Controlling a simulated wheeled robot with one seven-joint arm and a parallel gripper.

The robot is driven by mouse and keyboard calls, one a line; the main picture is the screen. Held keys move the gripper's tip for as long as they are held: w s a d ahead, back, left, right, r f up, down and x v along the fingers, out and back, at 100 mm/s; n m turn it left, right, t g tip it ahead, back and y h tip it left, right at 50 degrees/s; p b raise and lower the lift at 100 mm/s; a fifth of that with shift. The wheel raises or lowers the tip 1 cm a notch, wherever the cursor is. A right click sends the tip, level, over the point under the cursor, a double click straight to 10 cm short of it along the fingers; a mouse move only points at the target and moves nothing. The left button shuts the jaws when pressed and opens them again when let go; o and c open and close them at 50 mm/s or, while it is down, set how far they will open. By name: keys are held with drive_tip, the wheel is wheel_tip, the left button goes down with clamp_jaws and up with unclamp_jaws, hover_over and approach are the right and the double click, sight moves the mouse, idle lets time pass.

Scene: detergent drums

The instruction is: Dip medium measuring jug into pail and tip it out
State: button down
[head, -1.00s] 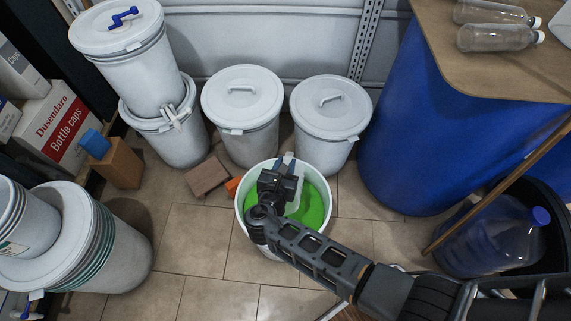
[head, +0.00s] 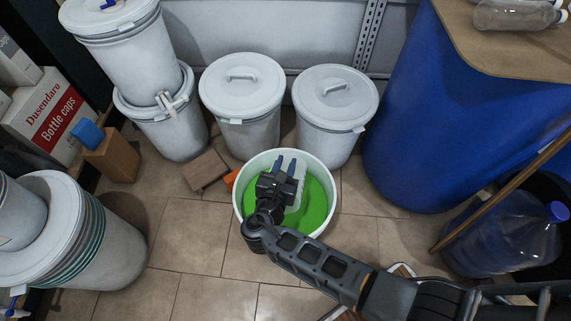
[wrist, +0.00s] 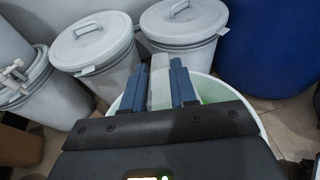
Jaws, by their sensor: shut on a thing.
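The pail (head: 331,186) is white and open, with bright green liquid (head: 317,208) in it, and stands on the floor mid-picture in the head view. My gripper (head: 286,165) is over the pail's opening. It is shut on the measuring jug (head: 295,196), a translucent pale vessel that shows against the green. In the wrist view, a pale upright part of the jug (wrist: 160,84) sits between the two blue fingers. My gripper hides much of the jug, so I cannot tell its tilt or how much liquid is in it.
Lidded white drums (head: 242,92) (head: 336,95) stand close behind the pail. A brown block (head: 206,170) and an orange piece (head: 231,179) lie left of it. A large blue drum (head: 440,130) stands at right. Tiled floor (head: 190,235) is clear at front left.

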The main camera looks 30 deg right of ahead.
drive_tip(key=shift+t+h, duration=0.5)
drive_tip(key=shift+s+a+f+b, duration=0.2)
drive_tip(key=shift+f+b, duration=0.55)
drive_tip(key=shift+b, duration=0.4)
drive_tip(key=shift+s+a+f+b, duration=0.15)
drive_tip(key=shift+f+b, duration=0.65)
drive_tip(key=shift+b, duration=0.3)
drive_tip(key=shift+s+a+f+b, duration=0.2)
drive_tip(key=shift+f+b, duration=0.55)
drive_tip(key=shift+b, duration=0.4)
wheel_tip(320, 180, down, 8)
drive_tip(key=b, duration=0.8)
drive_tip(key=shift+r, duration=0.15)
drive_tip(key=shift+w+d+f+g+y+p, duration=0.35)
drive_tip(key=shift+w+d+g+y+p, duration=0.15)
drive_tip(key=shift+w+d+g+p, duration=0.2)
drive_tip(key=shift+w+d+f+g+y+p, duration=0.3)
drive_tip(key=shift+w+d+f+y+p, duration=0.2)
drive_tip(key=shift+p, duration=0.5)
drive_tip(key=shift+w+d+f+g+y+p, duration=0.3)
drive_tip(key=shift+d+f+p, duration=0.15)
drive_tip(key=shift+p, duration=0.2)
drive_tip(key=shift+w+d+f+g+y+p, duration=0.3)
drive_tip(key=shift+f+p, duration=0.2)
drive_tip(key=shift+p, duration=0.1)
drive_tip(key=shift+w+d+f+g+y+p, duration=0.15)
drive_tip(key=shift+d+f+g+y+p, duration=0.15)
drive_tip(key=shift+f+y, duration=0.25)
